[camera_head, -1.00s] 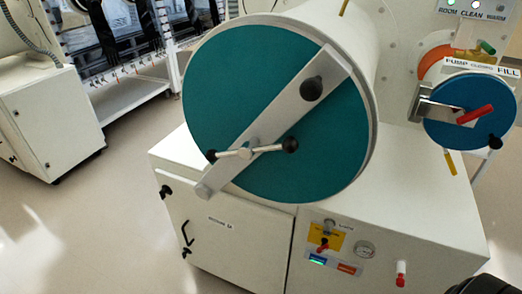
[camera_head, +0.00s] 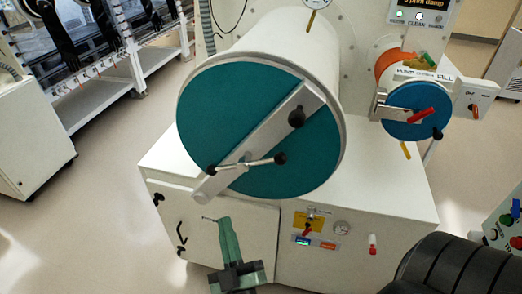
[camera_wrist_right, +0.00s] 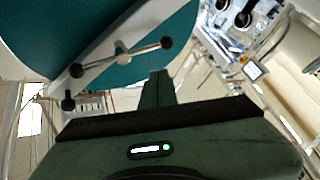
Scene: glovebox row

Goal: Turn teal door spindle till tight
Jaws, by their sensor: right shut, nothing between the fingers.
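The large round teal door (camera_head: 215,115) closes the front of the white cylinder. A grey bar (camera_head: 265,135) crosses it on a slant, with a black knob (camera_head: 297,117) near its upper end. The spindle's T-handle (camera_head: 246,164), a metal rod with black ball ends, sits on the bar. In the right wrist view the handle (camera_wrist_right: 122,55) is ahead of the fingers and apart from them. My green right gripper (camera_head: 228,222) is shut and empty, below the handle in front of the white cabinet. My left gripper is not in view.
A smaller blue door (camera_head: 411,110) with a red handle is at the right. The white cabinet (camera_head: 240,240) below carries a small panel with a gauge (camera_head: 342,228) and a red-tipped valve (camera_head: 372,243). Floor is open at the left.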

